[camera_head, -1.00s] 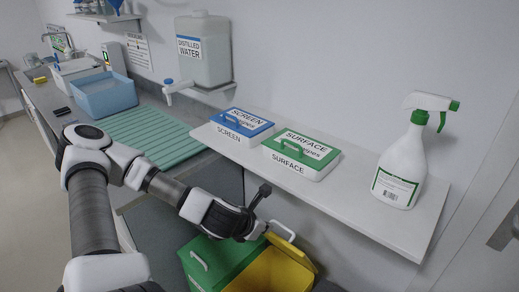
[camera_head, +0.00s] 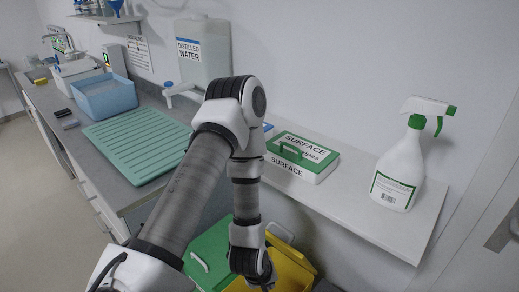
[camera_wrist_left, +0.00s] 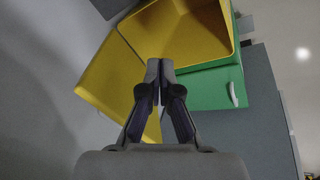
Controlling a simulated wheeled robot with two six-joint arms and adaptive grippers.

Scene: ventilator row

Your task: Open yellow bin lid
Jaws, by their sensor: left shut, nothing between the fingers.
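The yellow bin (camera_wrist_left: 190,28) is low below the counter, its open inside showing in the left wrist view. Its yellow lid (camera_wrist_left: 112,80) stands swung up, tilted away from the opening. In the head view the raised lid (camera_head: 291,266) shows at the bottom, with a white handle (camera_head: 280,231) behind its top edge. My left gripper (camera_wrist_left: 160,66) is shut and empty, in front of the lid and bin opening; contact cannot be told. In the head view my left wrist hides part of the bin. My right gripper is not in view.
A green bin (camera_wrist_left: 212,90) with a closed green lid (camera_head: 212,250) stands beside the yellow bin. Above them a white shelf (camera_head: 390,222) holds a green-lidded SURFACE box (camera_head: 300,160) and a spray bottle (camera_head: 400,165). A teal mat (camera_head: 135,140) lies on the counter.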

